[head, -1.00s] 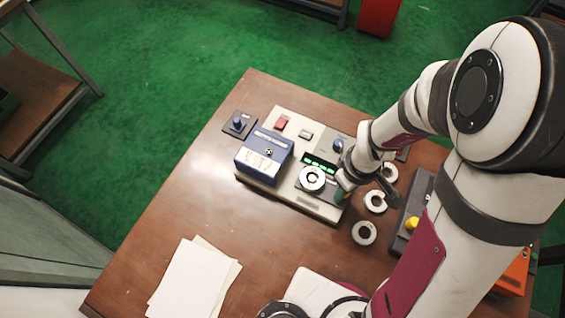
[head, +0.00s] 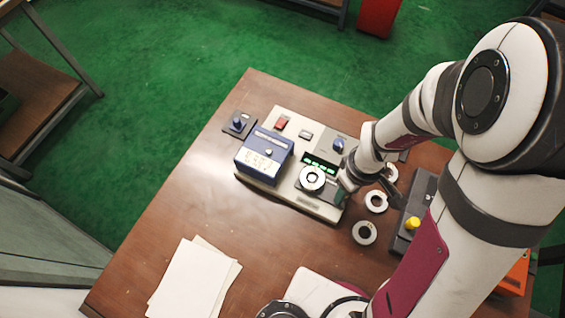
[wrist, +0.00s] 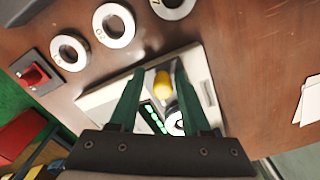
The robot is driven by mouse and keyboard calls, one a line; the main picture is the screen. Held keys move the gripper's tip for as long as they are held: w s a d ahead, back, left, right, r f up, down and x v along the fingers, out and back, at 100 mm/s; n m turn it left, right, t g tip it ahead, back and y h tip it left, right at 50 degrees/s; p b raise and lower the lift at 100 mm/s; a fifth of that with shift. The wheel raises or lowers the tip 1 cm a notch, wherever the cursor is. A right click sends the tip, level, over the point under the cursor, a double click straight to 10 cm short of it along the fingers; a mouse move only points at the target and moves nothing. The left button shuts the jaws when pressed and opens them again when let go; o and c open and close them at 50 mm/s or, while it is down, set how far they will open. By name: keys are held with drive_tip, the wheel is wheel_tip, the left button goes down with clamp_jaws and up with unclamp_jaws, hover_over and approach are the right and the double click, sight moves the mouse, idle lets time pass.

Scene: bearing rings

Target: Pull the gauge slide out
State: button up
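The gauge station (head: 290,118) is a pale board on the wooden table. A steel ring (head: 312,178) sits on it beside a lit green display (head: 320,163); the display also shows in the wrist view (wrist: 152,118). A yellow knob (wrist: 163,82), seemingly the gauge slide's handle, stands at the board's edge in the wrist view. My gripper (wrist: 158,68) is open, with one green finger on each side of the knob; contact cannot be told. In the head view my gripper (head: 345,184) is at the board's right edge and hides the knob.
A blue box (head: 265,155) stands on the board's left. Loose rings (head: 376,201) (head: 364,232) lie to the right, near a dark box (head: 425,190) with a yellow button (head: 412,223). White papers (head: 195,280) lie at the front left. The table's left middle is clear.

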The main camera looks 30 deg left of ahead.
wheel_tip(320, 180, up, 7)
drive_tip(key=shift+f, duration=0.1)
idle(0.5)
drive_tip(key=shift+s+d+r+m, duration=0.15)
drive_tip(key=shift+r+m, duration=0.15)
drive_tip(key=shift+r, duration=0.1)
drive_tip(key=s+d+r+m+y, duration=0.1)
drive_tip(key=s+d+r+m, duration=0.1)
drive_tip(key=s+r+m, duration=0.3)
drive_tip(key=s+d+r+m, duration=0.3)
drive_tip(key=s+r+m, duration=0.2)
drive_tip(key=m, duration=0.7)
drive_tip(key=shift+s+y, duration=0.4)
drive_tip(key=shift+s, duration=0.85)
